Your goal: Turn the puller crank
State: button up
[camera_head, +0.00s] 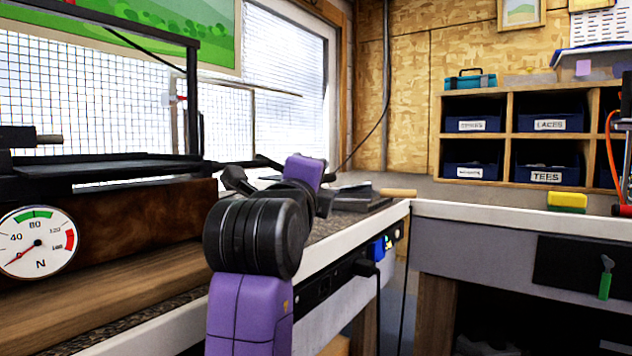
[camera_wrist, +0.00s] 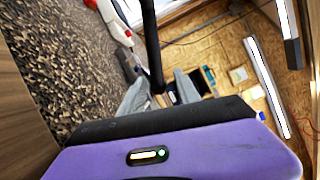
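The puller is a black metal frame (camera_head: 192,95) with a dark bed on a brown wooden block at the left of the head view. A black rod (camera_head: 258,162), which looks like its crank arm, reaches right from the bed to my wrist. The wrist view shows a black bar (camera_wrist: 152,45) coming down from the top between the grey fingers of my gripper (camera_wrist: 162,92). The fingers stand apart, with a gap beside the bar, so my gripper looks open around it. In the head view my own purple and black wrist hides most of the fingers and the crank's end.
A round gauge (camera_head: 37,243) on the block has its red needle pointing low left. The bench edge (camera_head: 330,258) runs below my arm. Dark flat items (camera_head: 358,198) lie beyond my wrist. A second bench (camera_head: 500,215) stands right, with cubbyholes of blue bins behind.

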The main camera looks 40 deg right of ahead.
jog(key=shift+p+v, duration=0.8)
jog(key=shift+v, duration=3.05)
